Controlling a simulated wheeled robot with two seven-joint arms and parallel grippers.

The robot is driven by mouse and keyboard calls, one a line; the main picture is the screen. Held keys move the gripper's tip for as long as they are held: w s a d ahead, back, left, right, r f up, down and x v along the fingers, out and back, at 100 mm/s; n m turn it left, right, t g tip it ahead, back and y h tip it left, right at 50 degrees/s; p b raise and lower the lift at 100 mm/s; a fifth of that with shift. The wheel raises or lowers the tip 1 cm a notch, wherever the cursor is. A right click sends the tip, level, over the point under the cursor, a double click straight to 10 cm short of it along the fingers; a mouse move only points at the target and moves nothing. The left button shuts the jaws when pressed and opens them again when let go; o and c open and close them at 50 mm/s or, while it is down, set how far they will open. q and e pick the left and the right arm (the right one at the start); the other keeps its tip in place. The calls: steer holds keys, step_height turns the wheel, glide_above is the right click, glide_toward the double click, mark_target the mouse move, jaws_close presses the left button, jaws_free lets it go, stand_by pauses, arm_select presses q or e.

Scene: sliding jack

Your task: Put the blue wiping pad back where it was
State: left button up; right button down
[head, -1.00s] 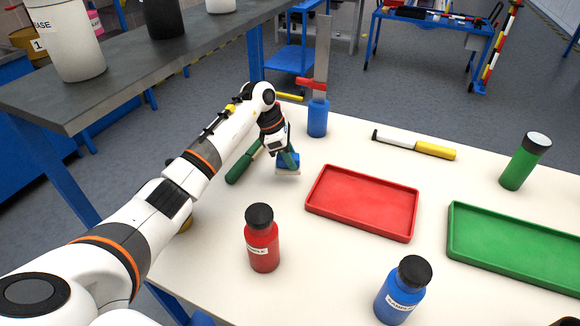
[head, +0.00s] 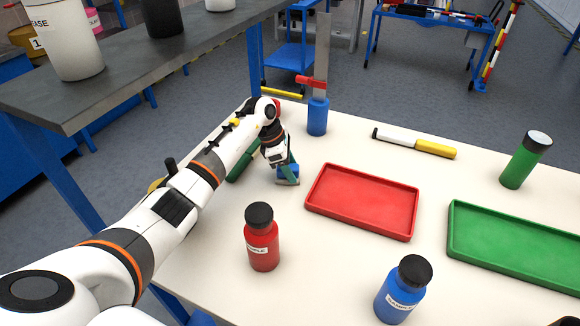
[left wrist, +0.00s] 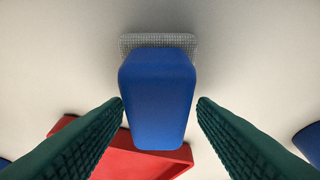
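The blue wiping pad (head: 288,170) has a blue block-shaped grip on a pale grey base. It is low over the white table or on it, left of the red tray; I cannot tell if its base touches. The left wrist view shows its blue grip (left wrist: 157,95) between the green fingers of my left gripper (left wrist: 160,102). The fingers close in on its two sides, with at most a sliver of space at the right. In the head view my left gripper (head: 283,164) comes down over the pad. My right gripper is not in view.
A red tray (head: 313,207), red bottle (head: 262,247), blue bottle (head: 393,300) and green tray (head: 452,245) stand nearby. A dark green handle (head: 243,163) lies behind my arm. A blue-based upright tool (head: 317,118) stands at the back edge. White table shows left of the red tray.

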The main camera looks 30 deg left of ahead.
arm_select(q)
steer(key=v, duration=1.2)
steer(key=shift+r, duration=0.15)
